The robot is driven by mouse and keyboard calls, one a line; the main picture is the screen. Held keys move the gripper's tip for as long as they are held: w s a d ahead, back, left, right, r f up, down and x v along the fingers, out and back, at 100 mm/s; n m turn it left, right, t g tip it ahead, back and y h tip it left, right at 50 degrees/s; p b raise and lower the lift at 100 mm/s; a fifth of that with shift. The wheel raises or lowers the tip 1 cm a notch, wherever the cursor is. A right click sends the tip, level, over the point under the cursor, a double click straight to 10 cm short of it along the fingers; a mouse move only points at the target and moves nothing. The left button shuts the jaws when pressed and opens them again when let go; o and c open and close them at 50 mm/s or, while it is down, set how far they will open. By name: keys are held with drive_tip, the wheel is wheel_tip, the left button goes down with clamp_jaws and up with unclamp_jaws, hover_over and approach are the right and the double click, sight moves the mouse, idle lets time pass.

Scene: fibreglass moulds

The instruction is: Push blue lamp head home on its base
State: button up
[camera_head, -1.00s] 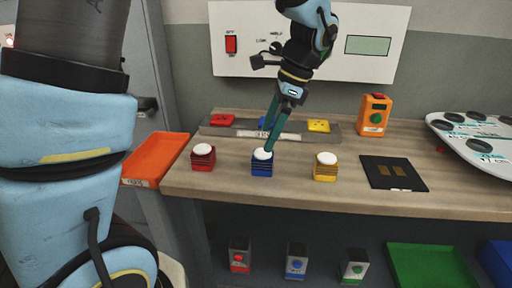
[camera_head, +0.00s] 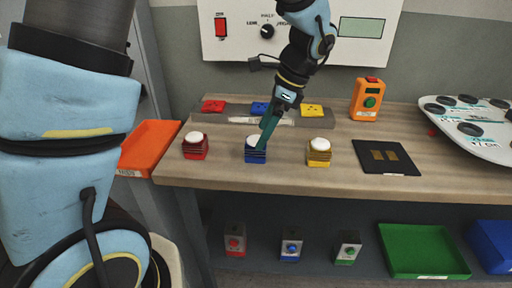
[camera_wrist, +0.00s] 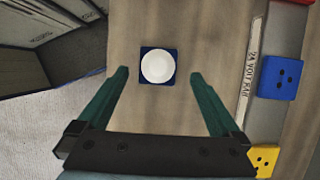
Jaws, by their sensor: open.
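The blue lamp head (camera_head: 255,153), a ribbed blue block with a white dome, stands upright near the front of the wooden bench. My gripper (camera_head: 263,143) is above it, pointing down, and partly hides it. In the wrist view the lamp head (camera_wrist: 158,67) lies between the two green fingertips (camera_wrist: 157,75), with bare bench showing on both sides. The fingers are open and empty; their height over the block is hard to tell. The blue base (camera_head: 260,108), a flat plate with dark holes, sits on a grey strip behind; it also shows at right in the wrist view (camera_wrist: 281,77).
A red lamp head (camera_head: 195,147) and a yellow one (camera_head: 319,153) flank the blue one. A red base (camera_head: 213,106) and a yellow base (camera_head: 312,110) share the grey strip (camera_head: 238,110). An orange device (camera_head: 368,99), black pad (camera_head: 387,157) and white board (camera_head: 478,125) stand right.

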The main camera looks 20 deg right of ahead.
sight(256, 137)
drive_tip(key=shift+f, duration=0.1)
drive_tip(key=shift+p+x, duration=0.75)
drive_tip(key=shift+x, duration=1.8)
drive_tip(key=shift+s+a, duration=0.1)
drive_tip(key=shift+a, duration=0.05)
drive_tip(key=c, duration=1.3)
drive_tip(key=shift+c, duration=0.2)
wheel_tip(256, 137, up, 10)
drive_tip(key=shift+r+b, duration=0.1)
drive_tip(key=shift+b, duration=0.65)
